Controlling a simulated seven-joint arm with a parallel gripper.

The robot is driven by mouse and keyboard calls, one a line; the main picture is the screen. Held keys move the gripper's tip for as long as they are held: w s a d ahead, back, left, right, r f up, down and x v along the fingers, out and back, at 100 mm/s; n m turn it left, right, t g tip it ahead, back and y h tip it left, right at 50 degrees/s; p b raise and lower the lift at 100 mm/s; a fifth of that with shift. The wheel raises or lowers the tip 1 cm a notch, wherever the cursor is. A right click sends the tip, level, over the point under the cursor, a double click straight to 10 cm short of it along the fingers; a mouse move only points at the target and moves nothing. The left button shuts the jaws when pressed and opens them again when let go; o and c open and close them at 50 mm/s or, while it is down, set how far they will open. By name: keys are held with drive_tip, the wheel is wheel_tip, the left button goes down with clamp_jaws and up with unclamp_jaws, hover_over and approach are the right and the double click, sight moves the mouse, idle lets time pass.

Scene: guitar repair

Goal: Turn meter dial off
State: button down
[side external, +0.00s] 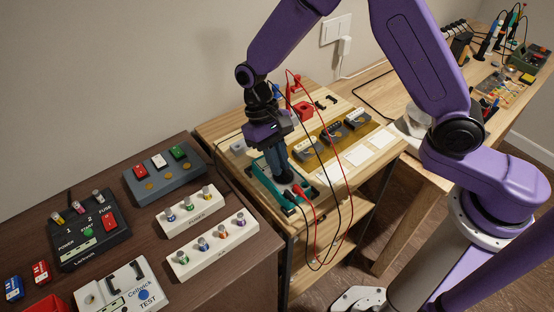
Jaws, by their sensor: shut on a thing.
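The meter (262,178) is a dark unit with a teal edge, lying near the front left of the light wood bench. Red and black leads come out of its near end. My gripper (284,178) points down onto the meter, with its fingers shut on the dial. The fingers hide the dial, so its pointer and setting cannot be read. The meter's display is also not readable from this side.
A brown cabinet (218,283) with switch boxes and a white knob strip (214,243) stands left.

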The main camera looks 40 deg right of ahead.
drive_tip(key=shift+m, duration=0.3)
drive_tip(key=c, duration=1.1)
unclamp_jaws()
drive_tip(key=shift+c, duration=0.2)
drive_tip(key=v, duration=1.7)
drive_tip(key=shift+d+r, duration=0.25)
drive_tip(key=shift+r, duration=0.05)
drive_tip(key=s+d+f+n+t, duration=0.2)
drive_tip(key=s+d+n, duration=0.4)
drive_tip(key=s, duration=0.8)
drive_tip(key=s+d+f+n+t, duration=0.1)
drive_tip(key=s+d+n+t, duration=0.1)
drive_tip(key=s+d+n, duration=0.4)
drive_tip(key=s+d, duration=0.4)
drive_tip(key=s, duration=0.3)
drive_tip(key=shift+s+d+f+n+t+y, duration=0.2)
drive_tip(key=shift+s+f+n+t+y, duration=0.1)
drive_tip(key=shift+s+f+t, duration=0.1)
